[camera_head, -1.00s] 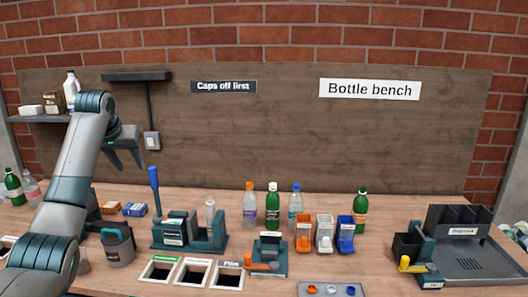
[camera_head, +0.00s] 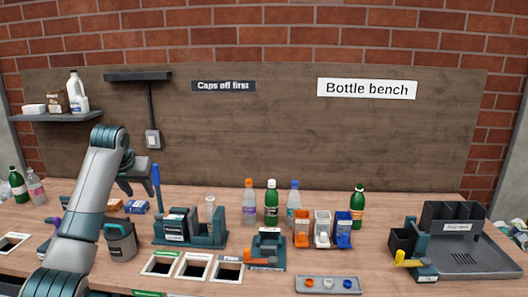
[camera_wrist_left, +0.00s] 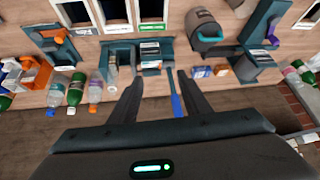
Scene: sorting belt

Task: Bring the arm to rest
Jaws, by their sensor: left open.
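My left arm comes in from the left in the head view. Its gripper (camera_head: 138,186) is above the bench (camera_head: 330,265), left of the blue upright handle (camera_head: 157,188). In the left wrist view the two dark fingers (camera_wrist_left: 158,98) are spread apart with nothing held between them. The blue handle also shows in the wrist view (camera_wrist_left: 176,103), below and beyond the fingers. My right gripper is not in view.
Several bottles, including a green one (camera_head: 272,204), stand mid-bench. Orange, white and blue bins (camera_head: 322,230) are beside them. A grey jug (camera_head: 120,242) stands near my left arm. A shelf (camera_head: 60,117) is at upper left, and a drain tray (camera_head: 470,258) at right.

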